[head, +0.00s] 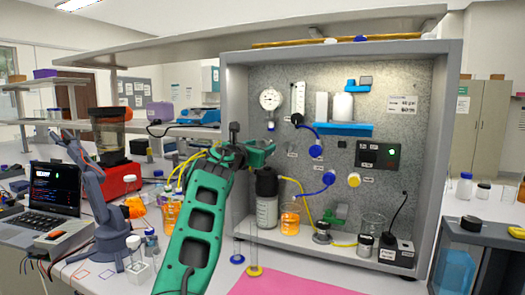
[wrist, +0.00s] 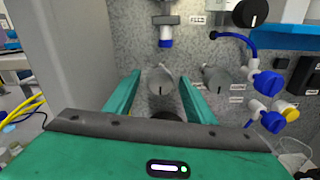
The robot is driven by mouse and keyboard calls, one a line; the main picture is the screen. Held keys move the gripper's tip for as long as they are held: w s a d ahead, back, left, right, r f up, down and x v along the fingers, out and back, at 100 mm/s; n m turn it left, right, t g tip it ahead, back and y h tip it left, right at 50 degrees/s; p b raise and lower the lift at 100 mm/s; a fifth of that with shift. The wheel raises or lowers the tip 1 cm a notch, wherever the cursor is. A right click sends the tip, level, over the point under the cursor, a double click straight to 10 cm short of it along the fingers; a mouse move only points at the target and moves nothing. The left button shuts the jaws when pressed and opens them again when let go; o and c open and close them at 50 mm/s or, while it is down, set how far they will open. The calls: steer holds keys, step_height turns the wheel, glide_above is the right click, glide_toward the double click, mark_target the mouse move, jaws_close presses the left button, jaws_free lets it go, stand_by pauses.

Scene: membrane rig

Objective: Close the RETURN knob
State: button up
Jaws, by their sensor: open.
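My gripper (head: 245,150) is raised in front of the metal panel in the head view, its green fingers pointing at it. In the wrist view my gripper (wrist: 160,84) is open, with one finger to each side of a grey round knob (wrist: 160,80). No closed grip on the knob shows, and I cannot tell its distance from the fingertips. A second grey knob (wrist: 216,77) sits just right of the right finger. I cannot read a RETURN label by either knob. In the head view my gripper covers that part of the panel.
A black knob (wrist: 250,13) and blue valve fittings (wrist: 267,84) are up and to the right. A blue-tipped fitting (wrist: 165,38) hangs above the fingers. The cabinet's side wall (head: 236,95) is at left. A dark-capped bottle (head: 267,205) and an orange beaker (head: 290,217) stand below.

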steer(key=c, duration=1.1)
steer(key=shift+d, duration=0.25)
steer(key=shift+a, duration=0.15)
